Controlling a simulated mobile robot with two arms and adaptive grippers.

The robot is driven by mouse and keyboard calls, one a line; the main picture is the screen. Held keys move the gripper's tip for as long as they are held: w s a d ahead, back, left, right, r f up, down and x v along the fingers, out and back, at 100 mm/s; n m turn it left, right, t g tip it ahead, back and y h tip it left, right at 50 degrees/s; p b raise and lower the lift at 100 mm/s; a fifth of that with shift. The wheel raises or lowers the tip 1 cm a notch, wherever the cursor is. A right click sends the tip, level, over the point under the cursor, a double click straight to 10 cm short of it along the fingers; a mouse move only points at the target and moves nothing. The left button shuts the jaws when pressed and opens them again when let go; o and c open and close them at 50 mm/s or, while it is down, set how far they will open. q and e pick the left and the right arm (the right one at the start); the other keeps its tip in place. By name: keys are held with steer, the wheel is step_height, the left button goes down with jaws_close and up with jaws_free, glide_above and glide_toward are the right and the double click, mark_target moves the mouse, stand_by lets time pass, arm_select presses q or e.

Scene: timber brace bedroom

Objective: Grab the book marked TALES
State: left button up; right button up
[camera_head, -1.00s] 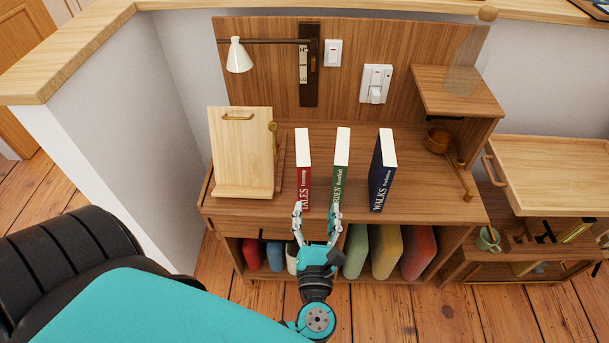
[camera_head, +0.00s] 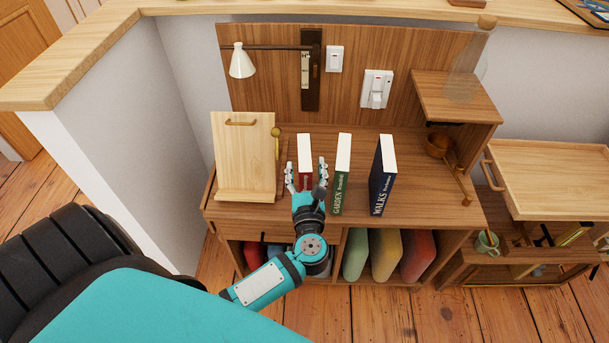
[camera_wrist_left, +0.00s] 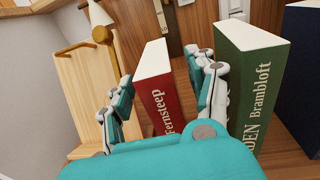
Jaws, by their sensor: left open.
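The red book (camera_head: 305,152) stands upright on the wooden desk, its title mostly hidden by my gripper in the head view. In the left wrist view the red book (camera_wrist_left: 157,85) shows "Fernsteep" on its spine. My left gripper (camera_head: 306,170) is open, with one finger on each side of the red book's spine end. In the left wrist view my left gripper (camera_wrist_left: 160,90) has its right finger in the gap between the red book and the green book (camera_wrist_left: 248,75). I cannot tell whether the fingers touch the red book. My right gripper is not in view.
The green GARDEN book (camera_head: 342,165) stands close right of the red one, and the dark blue WALKS book (camera_head: 382,175) farther right. A wooden stand (camera_head: 243,160) is on the left. A white lamp (camera_head: 241,62) hangs behind.

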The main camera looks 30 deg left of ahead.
mark_target(305, 157)
arm_select(q)
steer(key=x, duration=0.4)
steer(key=shift+w+a+f, duration=0.1)
steer(key=shift+w+a, duration=0.05)
steer(key=shift+a, duration=0.05)
steer(key=shift+c, duration=0.4)
jaws_close()
